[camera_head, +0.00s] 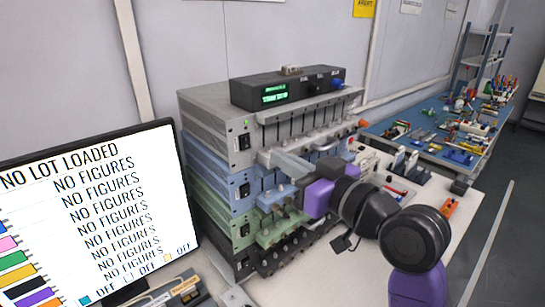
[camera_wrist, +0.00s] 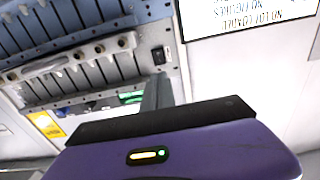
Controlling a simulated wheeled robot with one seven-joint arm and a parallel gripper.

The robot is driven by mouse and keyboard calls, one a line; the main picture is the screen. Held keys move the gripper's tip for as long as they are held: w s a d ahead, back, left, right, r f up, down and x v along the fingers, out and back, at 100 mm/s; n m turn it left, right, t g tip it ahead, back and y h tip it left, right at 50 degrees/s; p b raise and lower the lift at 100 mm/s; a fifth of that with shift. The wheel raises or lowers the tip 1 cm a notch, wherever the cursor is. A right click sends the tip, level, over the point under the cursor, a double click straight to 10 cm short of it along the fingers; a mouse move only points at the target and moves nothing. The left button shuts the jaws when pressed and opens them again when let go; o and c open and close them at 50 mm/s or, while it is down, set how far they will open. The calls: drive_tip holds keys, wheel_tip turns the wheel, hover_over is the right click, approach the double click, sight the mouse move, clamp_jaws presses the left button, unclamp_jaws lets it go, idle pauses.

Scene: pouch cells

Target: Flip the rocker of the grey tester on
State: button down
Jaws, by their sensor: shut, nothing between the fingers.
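The grey tester (camera_head: 215,122) is the top unit of a stack. Its black rocker (camera_head: 244,142) sits at the left end of its front face; I cannot tell which way it is tipped. In the wrist view, which is upside down, the grey tester (camera_wrist: 100,78) and its rocker (camera_wrist: 158,55) show beyond the fingers. My gripper (camera_head: 268,158) is shut and empty, in front of the stack, right of and slightly below the rocker. In the wrist view the shut fingers (camera_wrist: 157,85) point toward the rocker, with a visible gap in the picture.
Blue (camera_head: 205,150), green (camera_head: 212,195) and black testers are stacked below, with similar rockers. A black box with a green display (camera_head: 285,90) lies on top. A monitor (camera_head: 90,215) stands close at left. A cluttered blue bench (camera_head: 425,120) is at right.

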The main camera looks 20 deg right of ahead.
drive_tip(key=v, duration=0.4)
drive_tip(key=shift+s+d+b, duration=0.15)
drive_tip(key=shift+s+b, duration=0.25)
